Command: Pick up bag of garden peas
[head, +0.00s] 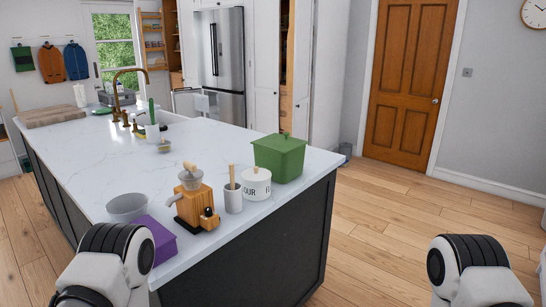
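I cannot make out a bag of garden peas anywhere in the head view. The tall steel fridge (230,62) stands against the back wall beyond the island, with its upper front shut. At its lower left, something pale juts out like an open drawer or door, but it is too small to tell what it holds. Only parts of my two arms show at the bottom left and bottom right. Neither gripper is in view.
The kitchen island (110,165) fills the left and middle. On its near end are a green lidded box (279,160), a flour canister (256,186), a wooden grinder (194,200) and a purple box (160,240). Wooden floor (400,225) lies clear toward the shut brown door (409,75).

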